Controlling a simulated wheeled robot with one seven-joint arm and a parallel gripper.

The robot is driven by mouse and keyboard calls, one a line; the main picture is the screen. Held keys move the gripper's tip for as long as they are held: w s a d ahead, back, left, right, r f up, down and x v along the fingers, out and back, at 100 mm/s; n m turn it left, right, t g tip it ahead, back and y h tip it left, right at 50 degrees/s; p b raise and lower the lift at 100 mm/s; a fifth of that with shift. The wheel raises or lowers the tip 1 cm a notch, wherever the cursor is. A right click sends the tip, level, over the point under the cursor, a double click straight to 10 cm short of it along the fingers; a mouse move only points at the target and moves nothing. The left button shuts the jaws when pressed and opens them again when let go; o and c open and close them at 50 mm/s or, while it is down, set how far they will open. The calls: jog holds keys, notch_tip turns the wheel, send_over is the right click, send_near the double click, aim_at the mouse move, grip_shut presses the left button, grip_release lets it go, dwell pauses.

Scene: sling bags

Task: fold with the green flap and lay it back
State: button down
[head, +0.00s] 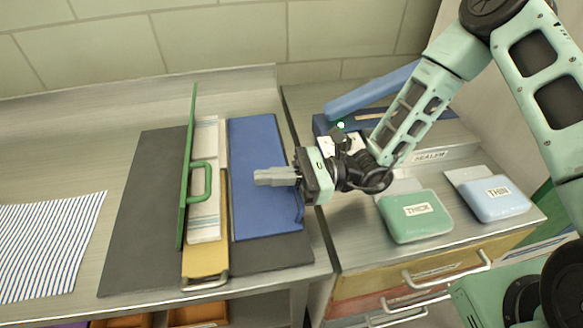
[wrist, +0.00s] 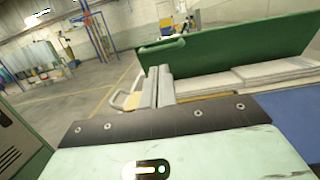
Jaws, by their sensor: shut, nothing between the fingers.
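The green flap (head: 187,165) stands upright on edge on the dark folding board (head: 145,215), seen nearly edge-on in the head view. Its green handle (head: 199,185) sticks out to the right. It also fills the back of the wrist view (wrist: 245,60), with the handle (wrist: 162,45) beyond my fingers. Pale folded cloth (head: 206,228) lies in a narrow strip just right of the flap. My gripper (head: 262,177) is shut and empty above the blue flap (head: 256,140), pointing left, with a gap to the handle. Its grey fingertips show in the wrist view (wrist: 158,88).
A yellow flap (head: 205,262) with a metal handle lies at the board's front. A blue-striped cloth (head: 45,245) lies on the left. Green "THICK" (head: 416,215) and pale-blue "THIN" (head: 494,197) bags lie on the right counter.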

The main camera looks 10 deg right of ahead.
jog(key=a+r+p, duration=0.1)
jog(key=a+p, duration=0.1)
jog(key=a, duration=0.5)
jog(key=shift+s, duration=0.35)
jog(key=shift+a+r, duration=0.1)
jog(key=shift+a+r+p, duration=0.4)
jog(key=shift+a+r, duration=0.2)
jog(key=d, duration=0.4)
jog(key=d+b, duration=0.1)
jog(key=d, duration=0.4)
jog(key=w+d+f+b, duration=0.1)
jog(key=d, duration=0.4)
